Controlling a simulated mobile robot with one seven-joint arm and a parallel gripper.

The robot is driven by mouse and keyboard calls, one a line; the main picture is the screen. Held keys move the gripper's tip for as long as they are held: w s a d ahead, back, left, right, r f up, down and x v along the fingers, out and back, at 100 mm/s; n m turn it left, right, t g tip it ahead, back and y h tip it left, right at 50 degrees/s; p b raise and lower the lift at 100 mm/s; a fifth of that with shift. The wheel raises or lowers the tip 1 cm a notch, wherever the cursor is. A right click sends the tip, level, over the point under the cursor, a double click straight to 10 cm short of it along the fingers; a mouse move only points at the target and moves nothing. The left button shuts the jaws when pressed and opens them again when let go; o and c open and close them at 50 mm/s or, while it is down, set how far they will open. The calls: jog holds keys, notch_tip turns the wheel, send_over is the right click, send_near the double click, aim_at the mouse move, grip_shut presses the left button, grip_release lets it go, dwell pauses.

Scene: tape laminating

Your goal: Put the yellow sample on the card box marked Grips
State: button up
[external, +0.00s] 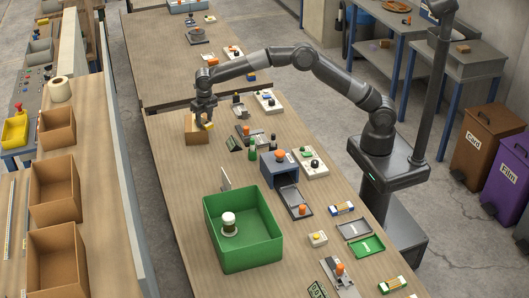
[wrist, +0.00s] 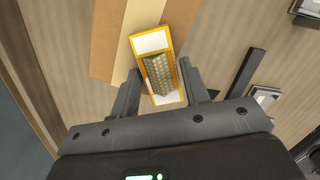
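The yellow sample (wrist: 151,43) is a flat piece with a yellow frame, white ends and a grey textured middle. In the wrist view it lies between the two fingers of my gripper (wrist: 159,70), which are close against its long sides. In the external view my gripper (external: 205,113) points down with the yellow sample (external: 208,126) at its fingertips. A brown card box (external: 196,138) stands directly below, and it also shows in the wrist view (wrist: 106,45) with a paler strip. No marking on it is legible. I cannot tell whether the sample touches the box top.
A black tool (external: 244,138) and small devices lie right of the box. Open brown boxes (external: 55,190) line the left shelf. Table left of the card box is clear.

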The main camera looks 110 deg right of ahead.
aim_at(206, 120)
jog(key=o, duration=0.3)
notch_tip(206, 120, up, 12)
jog(key=a, duration=0.1)
jog(key=s+a+r+m+t, duration=0.1)
jog(key=s+a+r+m, duration=0.4)
jog(key=s+a+r, duration=0.3)
jog(key=s+a+r+m+t, duration=0.1)
jog(key=s+a+r+m, duration=0.45)
jog(key=s+a, duration=0.55)
jog(key=s+a+f+m+t, duration=0.1)
jog(key=s+a+f+m, duration=0.1)
jog(key=s, duration=0.7)
jog(key=s+a+f+m+t, duration=0.1)
jog(key=s+a+f+m, duration=0.2)
jog(key=s+m, duration=0.3)
jog(key=s+a+f+m+t+y, duration=0.1)
jog(key=s+a+f+m, duration=0.1)
jog(key=s, duration=1)
jog(key=shift+a+f+m, duration=0.4)
jog(key=shift+f+m, duration=0.5)
jog(key=shift+m, duration=0.05)
